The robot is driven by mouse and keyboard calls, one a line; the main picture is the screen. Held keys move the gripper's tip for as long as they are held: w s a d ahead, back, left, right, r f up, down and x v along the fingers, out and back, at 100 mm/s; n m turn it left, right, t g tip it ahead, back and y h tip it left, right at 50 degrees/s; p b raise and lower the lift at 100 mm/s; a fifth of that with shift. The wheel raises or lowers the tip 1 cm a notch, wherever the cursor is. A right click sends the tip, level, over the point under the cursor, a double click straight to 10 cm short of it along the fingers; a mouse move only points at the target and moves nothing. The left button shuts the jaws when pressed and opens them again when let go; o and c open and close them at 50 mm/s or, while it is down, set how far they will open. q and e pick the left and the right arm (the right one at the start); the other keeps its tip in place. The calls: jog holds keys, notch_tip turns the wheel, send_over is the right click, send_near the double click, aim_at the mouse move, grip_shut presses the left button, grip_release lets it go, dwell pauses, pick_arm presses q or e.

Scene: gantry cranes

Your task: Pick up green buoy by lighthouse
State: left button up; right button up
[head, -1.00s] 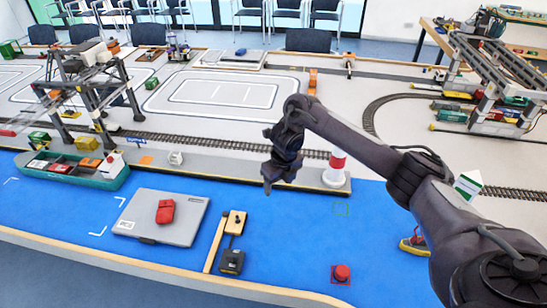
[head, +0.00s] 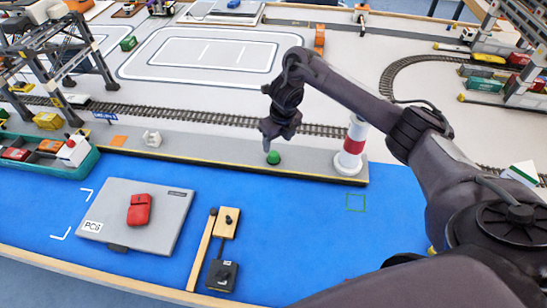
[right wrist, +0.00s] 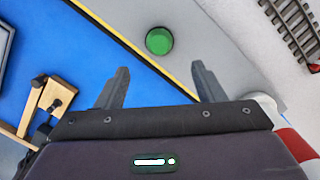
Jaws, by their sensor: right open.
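The small green buoy (head: 274,157) stands on the grey quay strip near its blue-side edge. The lighthouse (head: 351,150), white with a red band, stands to its right on the same strip. My right gripper (head: 269,144) hangs just above and beside the buoy in the head view. In the right wrist view the buoy (right wrist: 159,41) lies beyond the open fingers (right wrist: 160,85), roughly between their lines, with nothing held. The lighthouse (right wrist: 295,145) shows partly at the lower right there. My left gripper is not in view.
Railway track (head: 200,117) runs behind the quay. On the blue water surface lie a grey case (head: 165,225) with a red object (head: 139,209) and a wooden lever piece (head: 226,222). A teal ship (head: 85,168) is at left.

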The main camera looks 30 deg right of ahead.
aim_at(274, 154)
jog(key=f+b, duration=0.1)
jog(key=w+f+b, duration=0.1)
jog(key=f, duration=0.1)
jog(key=shift+d+f, duration=0.1)
jog(key=shift+f, duration=0.05)
jog(key=shift+w+f, duration=0.1)
jog(key=shift+f, duration=0.5)
jog(key=f, duration=0.2)
jog(key=f+p, duration=0.1)
jog(key=shift+w+a+f, duration=0.2)
jog(key=shift+w+a, duration=0.05)
jog(key=shift+a, duration=0.05)
jog(key=shift+w+f, duration=0.15)
jog(key=shift+f, duration=0.25)
jog(key=shift+c, duration=0.2)
jog(key=c, duration=0.9)
jog(key=shift+c, duration=0.7)
